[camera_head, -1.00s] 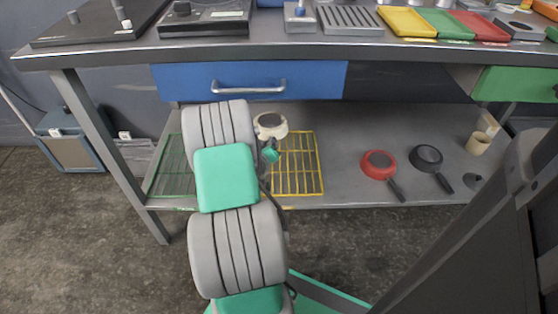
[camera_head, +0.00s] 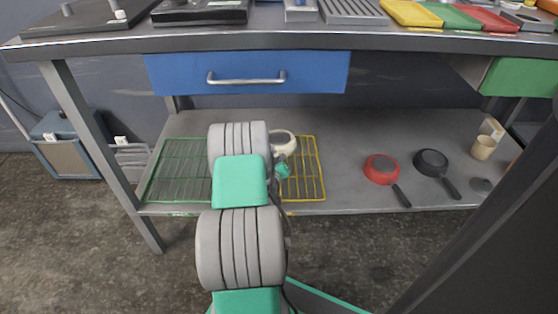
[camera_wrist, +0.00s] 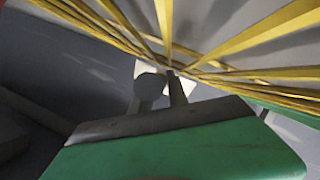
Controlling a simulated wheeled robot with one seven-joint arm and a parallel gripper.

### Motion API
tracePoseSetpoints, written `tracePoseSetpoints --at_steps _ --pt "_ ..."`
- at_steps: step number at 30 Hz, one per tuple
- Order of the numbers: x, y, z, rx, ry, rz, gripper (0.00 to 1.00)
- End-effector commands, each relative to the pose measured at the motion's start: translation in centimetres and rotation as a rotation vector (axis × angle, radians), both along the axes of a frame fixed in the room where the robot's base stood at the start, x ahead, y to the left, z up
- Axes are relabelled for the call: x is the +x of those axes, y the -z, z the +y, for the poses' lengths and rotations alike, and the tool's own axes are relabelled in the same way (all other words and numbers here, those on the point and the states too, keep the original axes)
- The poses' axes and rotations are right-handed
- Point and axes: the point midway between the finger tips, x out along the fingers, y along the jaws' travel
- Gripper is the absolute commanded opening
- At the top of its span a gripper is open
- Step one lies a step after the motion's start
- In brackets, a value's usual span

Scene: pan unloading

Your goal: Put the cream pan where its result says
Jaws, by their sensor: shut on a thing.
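The cream pan (camera_head: 284,143) shows in the head view over the back part of the yellow wire rack (camera_head: 319,180) on the lower shelf. My gripper (camera_head: 283,168) is at the pan's near side, partly hidden by my arm, and is shut on the pan. Whether the pan touches the rack I cannot tell. In the wrist view, yellow wires (camera_wrist: 240,70) run close past my fingertips (camera_wrist: 165,90). A small pale patch lies behind the fingers. The green wire rack (camera_head: 165,175) lies to the left, partly behind my arm.
A red pan (camera_head: 381,169) and a black pan (camera_head: 431,162) sit on the shelf (camera_head: 345,150) to the right, near a beige cup (camera_head: 483,147). The blue drawer (camera_head: 310,75) and worktop (camera_head: 280,41) are above. Bare shelf separates the yellow rack and red pan.

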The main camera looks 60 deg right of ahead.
Motion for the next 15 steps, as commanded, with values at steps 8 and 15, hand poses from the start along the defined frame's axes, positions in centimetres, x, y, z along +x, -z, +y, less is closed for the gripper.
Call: tracePoseSetpoints --at_steps 8,15 --pt "0.06 0.43 -0.09 -0.004 0.000 -0.002 0.00" --pt "0.01 0.66 0.02 0.000 0.000 0.000 0.38"
